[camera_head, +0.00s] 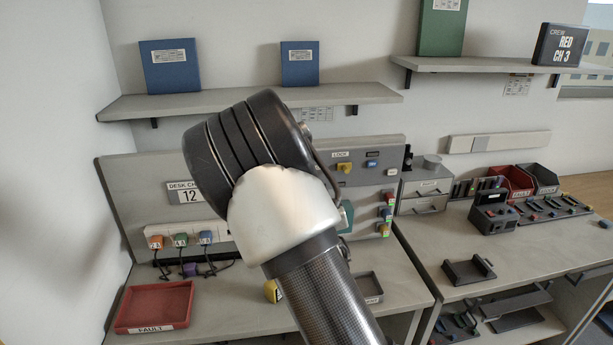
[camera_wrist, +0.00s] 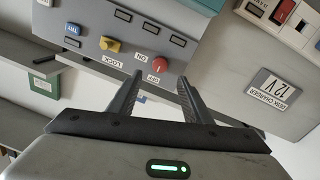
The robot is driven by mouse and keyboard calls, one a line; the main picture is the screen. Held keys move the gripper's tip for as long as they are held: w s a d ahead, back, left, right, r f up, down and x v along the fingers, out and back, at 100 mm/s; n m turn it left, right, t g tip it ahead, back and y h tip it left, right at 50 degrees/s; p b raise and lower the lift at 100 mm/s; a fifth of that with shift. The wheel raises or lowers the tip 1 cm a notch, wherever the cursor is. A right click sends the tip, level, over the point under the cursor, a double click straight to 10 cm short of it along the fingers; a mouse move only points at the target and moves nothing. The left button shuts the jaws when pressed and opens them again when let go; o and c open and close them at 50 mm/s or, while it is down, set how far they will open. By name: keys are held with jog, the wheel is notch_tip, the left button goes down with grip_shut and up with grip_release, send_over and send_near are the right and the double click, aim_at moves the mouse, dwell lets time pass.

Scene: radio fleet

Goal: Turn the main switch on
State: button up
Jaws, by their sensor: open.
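The main switch appears to be the red round knob (camera_wrist: 160,65) on the grey panel (camera_wrist: 205,62), with small labels beside it, one reading ON. The wrist view is upside down. My gripper (camera_wrist: 160,78) is open and empty; its two fingers point at the panel, with the red knob between the fingertips in the picture. I cannot tell how far off the panel is, and no contact shows. A yellow knob (camera_wrist: 110,44) labelled LOCK and a blue button (camera_wrist: 73,29) sit beside it. In the head view my arm hides the red knob and the gripper.
The head view shows the desk panel with the yellow LOCK knob (camera_head: 344,168), plugs (camera_head: 181,240) on a white strip, a red tray (camera_head: 155,305) on the desk and a shelf (camera_head: 240,101) above. Another bench (camera_head: 540,240) with bins and radio gear stands at the right.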

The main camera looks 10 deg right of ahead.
jog(key=w, duration=0.7)
jog(key=shift+w+d+p, duration=0.2)
jog(key=shift+w+p, duration=0.2)
jog(key=c, duration=1.1)
jog(key=shift+o, duration=0.2)
jog(key=shift+f+m+b, duration=0.1)
jog(key=shift+m+b, duration=0.3)
jog(key=shift+b, duration=0.3)
jog(key=shift+d+m+g+y+b, duration=0.15)
jog(key=shift+m+y+b, duration=0.1)
jog(key=shift+m+b, duration=4.6)
jog(key=shift+m+g+y+b, duration=0.2)
jog(key=shift+m+b, duration=3.15)
jog(key=shift+b, duration=3)
